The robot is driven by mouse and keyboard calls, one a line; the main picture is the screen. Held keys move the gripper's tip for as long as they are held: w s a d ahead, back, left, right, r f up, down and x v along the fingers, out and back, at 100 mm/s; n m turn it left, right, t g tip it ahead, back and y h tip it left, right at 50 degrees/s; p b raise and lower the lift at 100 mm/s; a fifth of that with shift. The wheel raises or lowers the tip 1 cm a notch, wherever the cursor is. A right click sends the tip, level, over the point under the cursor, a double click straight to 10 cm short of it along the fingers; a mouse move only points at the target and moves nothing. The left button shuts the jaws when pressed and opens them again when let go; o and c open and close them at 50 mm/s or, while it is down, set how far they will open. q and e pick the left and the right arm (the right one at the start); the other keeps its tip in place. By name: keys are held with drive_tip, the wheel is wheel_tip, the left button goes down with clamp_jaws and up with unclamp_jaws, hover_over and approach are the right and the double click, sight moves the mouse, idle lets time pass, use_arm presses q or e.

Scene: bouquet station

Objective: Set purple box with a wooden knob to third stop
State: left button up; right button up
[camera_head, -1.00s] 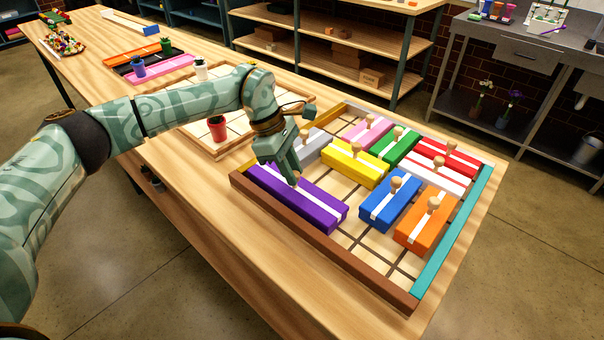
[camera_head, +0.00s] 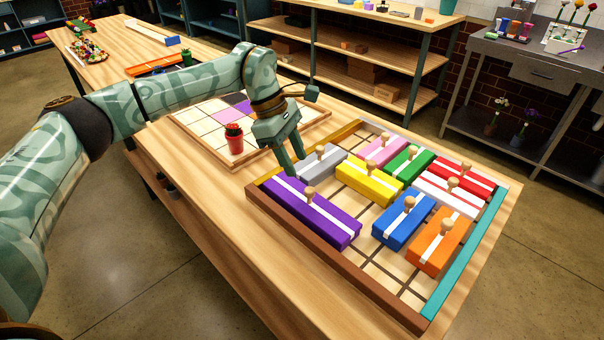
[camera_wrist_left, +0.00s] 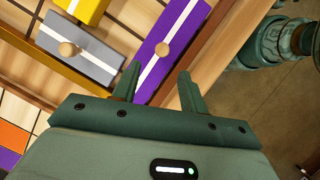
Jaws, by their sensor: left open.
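The purple box (camera_head: 330,222) is a long block with a white stripe and a wooden knob (camera_head: 309,192). It lies along the near left brown wall of the sliding-block tray (camera_head: 340,257), close to the tray's left corner. My left gripper (camera_head: 296,166) is open and empty, above and behind the purple box, near the grey block (camera_head: 322,158). In the left wrist view, the purple box (camera_wrist_left: 180,32) and its knob stand beyond my two spread fingers (camera_wrist_left: 158,76), apart from them. My right gripper is not in view.
Yellow (camera_head: 366,184), blue (camera_head: 402,228), orange (camera_head: 437,254) and several other knobbed blocks fill much of the tray. Bare grid shows along its near side (camera_head: 385,258). A red pot (camera_head: 234,141) stands on another tray to the left.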

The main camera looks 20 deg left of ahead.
use_arm(q)
drive_tip(key=p+v, duration=0.1)
drive_tip(key=v, duration=0.8)
